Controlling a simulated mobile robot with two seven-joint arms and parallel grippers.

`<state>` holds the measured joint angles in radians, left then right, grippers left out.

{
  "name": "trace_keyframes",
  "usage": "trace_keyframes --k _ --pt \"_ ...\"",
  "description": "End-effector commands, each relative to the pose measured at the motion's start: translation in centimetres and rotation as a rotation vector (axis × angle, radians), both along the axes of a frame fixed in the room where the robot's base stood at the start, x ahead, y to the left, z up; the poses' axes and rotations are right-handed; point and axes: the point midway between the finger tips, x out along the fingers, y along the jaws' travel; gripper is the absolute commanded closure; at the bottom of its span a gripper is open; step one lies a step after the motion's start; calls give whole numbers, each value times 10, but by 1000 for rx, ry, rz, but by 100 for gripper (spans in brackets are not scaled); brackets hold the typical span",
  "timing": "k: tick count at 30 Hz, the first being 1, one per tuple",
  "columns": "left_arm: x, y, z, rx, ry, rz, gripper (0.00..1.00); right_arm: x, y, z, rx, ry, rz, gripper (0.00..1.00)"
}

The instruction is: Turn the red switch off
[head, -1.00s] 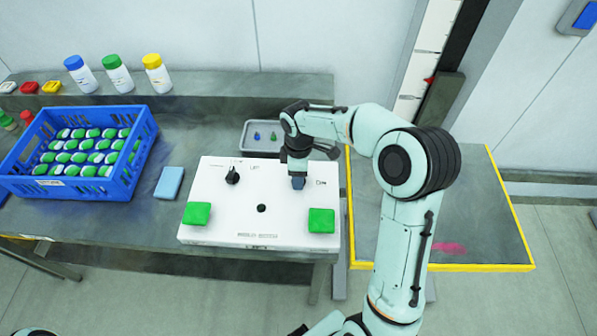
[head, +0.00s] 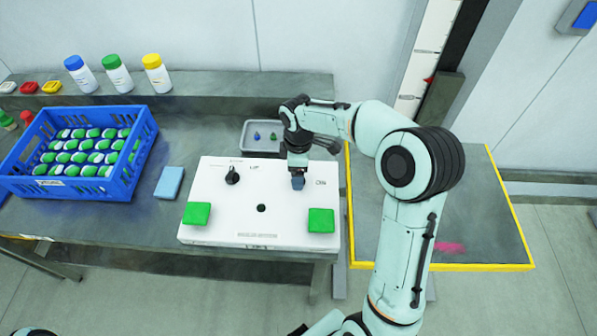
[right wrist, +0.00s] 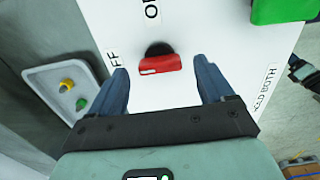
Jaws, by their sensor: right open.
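The red switch (right wrist: 160,64) sits on the white control panel (head: 222,228), next to printed labels that read as ON and OFF, the OFF one partly covered. In the right wrist view its handle lies nearly crosswise, with a pale mark at its left end. My right gripper (right wrist: 160,72) is open, one finger on each side of the switch, and no clear contact shows. In the head view the right gripper (head: 298,182) is low over the panel's right part and hides the switch. My left gripper is not in view.
The panel also carries a black knob (head: 232,175) and two green pads (head: 197,213) (head: 321,220). A grey tray (head: 247,143) with small coloured pieces stands behind it. A blue crate (head: 150,150) of green-and-white items and a blue block (head: 169,182) are to the left.

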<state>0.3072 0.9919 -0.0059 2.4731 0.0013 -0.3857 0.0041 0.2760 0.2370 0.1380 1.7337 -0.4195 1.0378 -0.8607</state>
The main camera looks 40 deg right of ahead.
Motion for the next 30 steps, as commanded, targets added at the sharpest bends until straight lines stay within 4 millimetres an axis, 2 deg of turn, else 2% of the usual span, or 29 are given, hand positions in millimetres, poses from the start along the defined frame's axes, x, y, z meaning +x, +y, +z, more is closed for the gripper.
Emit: trace_keyframes --k 1,9,15,21,30 --pt "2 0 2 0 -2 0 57 1 0 13 -1 -7 0 19" --pt "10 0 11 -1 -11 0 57 2 0 75 -1 -7 2 19" --pt "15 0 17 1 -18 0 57 1 0 106 -1 -4 1 19" --pt "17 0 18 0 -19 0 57 0 0 117 0 -1 1 19" --pt "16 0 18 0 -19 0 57 0 0 116 0 0 1 19"
